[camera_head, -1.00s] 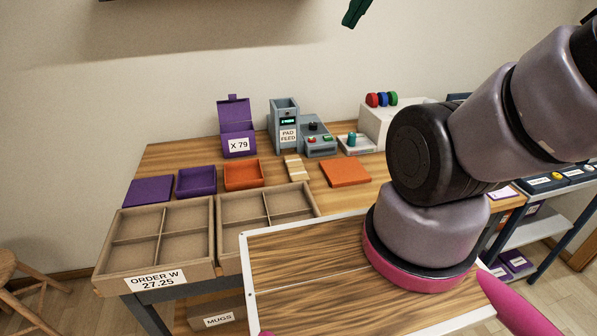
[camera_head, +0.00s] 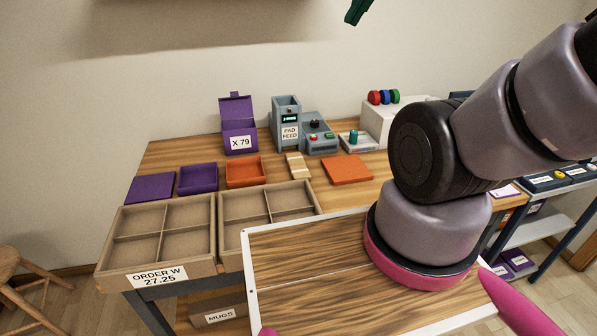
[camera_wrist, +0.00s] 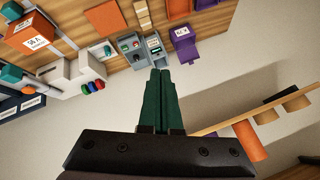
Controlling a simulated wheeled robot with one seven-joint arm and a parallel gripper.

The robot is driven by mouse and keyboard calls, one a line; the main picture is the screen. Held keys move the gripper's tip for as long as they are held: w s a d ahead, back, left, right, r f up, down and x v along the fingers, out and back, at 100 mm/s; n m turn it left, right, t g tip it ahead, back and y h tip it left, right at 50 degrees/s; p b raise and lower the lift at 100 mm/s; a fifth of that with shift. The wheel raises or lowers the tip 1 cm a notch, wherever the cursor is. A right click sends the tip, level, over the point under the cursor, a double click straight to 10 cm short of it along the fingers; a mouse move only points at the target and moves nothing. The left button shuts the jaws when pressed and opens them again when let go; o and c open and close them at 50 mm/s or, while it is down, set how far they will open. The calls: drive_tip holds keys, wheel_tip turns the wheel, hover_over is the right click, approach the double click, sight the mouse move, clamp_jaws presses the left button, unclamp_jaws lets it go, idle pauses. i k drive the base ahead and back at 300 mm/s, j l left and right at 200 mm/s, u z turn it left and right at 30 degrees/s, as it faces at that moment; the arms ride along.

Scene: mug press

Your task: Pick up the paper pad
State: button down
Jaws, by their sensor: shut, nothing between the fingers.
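No thing is clearly recognisable as a paper pad. A grey dispenser labelled PAD FEED (camera_head: 287,125) stands at the back of the wooden table; whether a pad is in it cannot be told. It also shows in the wrist view (camera_wrist: 154,46), beyond the fingertips. A small pale banded piece (camera_head: 297,166) lies on the table in front of it; I cannot tell what it is. My gripper (camera_head: 353,20) shows as dark green fingertips at the top of the head view, high above the table. In the wrist view its fingers (camera_wrist: 160,74) are together and empty.
A grey button box (camera_head: 319,136) adjoins the dispenser. A purple box marked X 79 (camera_head: 239,138) stands to its left. Orange (camera_head: 347,170) and purple (camera_head: 150,189) flat pieces lie on the table. Divided cardboard trays (camera_head: 157,240) are at the front.

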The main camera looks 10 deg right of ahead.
sight(297, 172)
drive_tip(key=k+j, duration=0.1)
drive_tip(key=j, duration=0.2)
drive_tip(key=k+j, duration=0.15)
drive_tip(key=j, duration=0.15)
drive_tip(key=k+j, duration=0.1)
drive_tip(key=j, duration=0.25)
drive_tip(key=k+j, duration=0.1)
drive_tip(key=j, duration=0.2)
drive_tip(key=z, duration=0.05)
